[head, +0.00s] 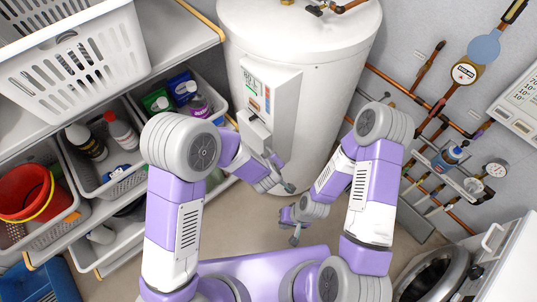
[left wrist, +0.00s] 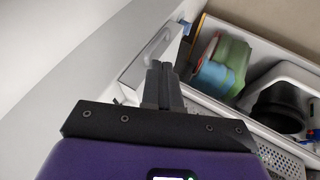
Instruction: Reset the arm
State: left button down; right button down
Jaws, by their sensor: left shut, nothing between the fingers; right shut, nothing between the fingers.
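My left arm bends over at the elbow, and its left gripper (head: 287,186) is in front of the lower part of the white water heater. In the left wrist view the two dark fingers of the left gripper (left wrist: 161,72) are together with nothing between them. My right arm reaches inward from the right, and its right gripper (head: 295,237) points down above the floor, below the left one in the picture. It looks shut and empty. The two grippers are apart from each other.
The white water heater (head: 300,50) stands behind the grippers. Shelves with a white basket (head: 75,65), bins of bottles and a red bucket (head: 25,190) are on the left. Copper pipes (head: 425,105) and a washer (head: 490,270) are on the right. Beige floor (head: 245,225) is clear between.

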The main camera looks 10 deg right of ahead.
pick_arm(q)
jog(key=s+a+f+m+g, duration=0.25)
jog(key=s+a+f, duration=0.25)
jog(key=a+f, duration=0.4)
jog(key=s+a+f+g+h, duration=0.1)
jog(key=s+a+f+g, duration=0.1)
jog(key=s, duration=0.4)
jog(key=s+a+f+m+g+h, duration=0.1)
jog(key=s+a+g, duration=0.1)
jog(key=s+a, duration=0.3)
jog(key=shift+s+a+f+h, duration=0.15)
jog(key=shift+s+f+h, duration=0.2)
jog(key=shift+s, duration=0.3)
dwell(0.7)
